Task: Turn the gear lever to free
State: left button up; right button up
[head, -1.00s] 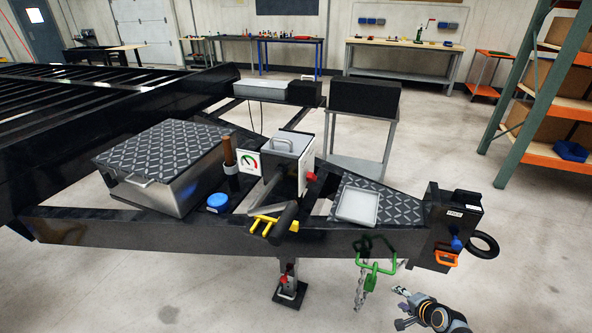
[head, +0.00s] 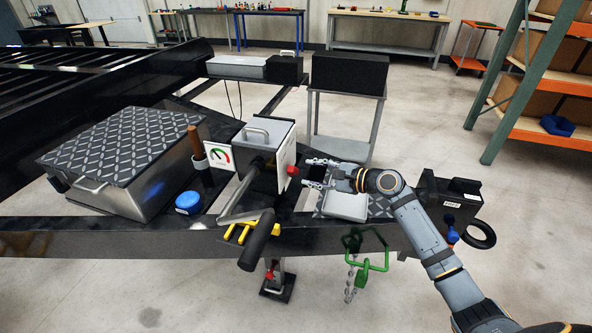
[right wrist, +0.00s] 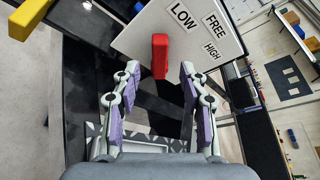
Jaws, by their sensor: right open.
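The gear lever shows as a red knob (head: 293,171) on the right side of the grey winch housing (head: 265,152) in the head view. In the right wrist view it is a red block-like handle (right wrist: 160,57) at top centre, in front of a white plate (right wrist: 150,25) with the labels LOW, FREE and HIGH. I cannot tell which label the lever is set to. My right gripper (head: 311,173) is open and empty, its fingers pointing left at the lever. In the wrist view the lever lies between and just beyond the fingertips, apart from them. My left gripper is out of view.
A black crank handle (head: 258,240) and yellow bracket (head: 240,233) stand in front of the winch. A grey tray (head: 345,205) lies under my right gripper. A black jack box (head: 447,205) is to the right. A toolbox (head: 130,150) and blue cap (head: 188,202) are on the left.

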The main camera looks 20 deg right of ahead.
aim_at(295, 170)
jog(key=x, duration=0.6)
grip_shut()
dwell(0.3)
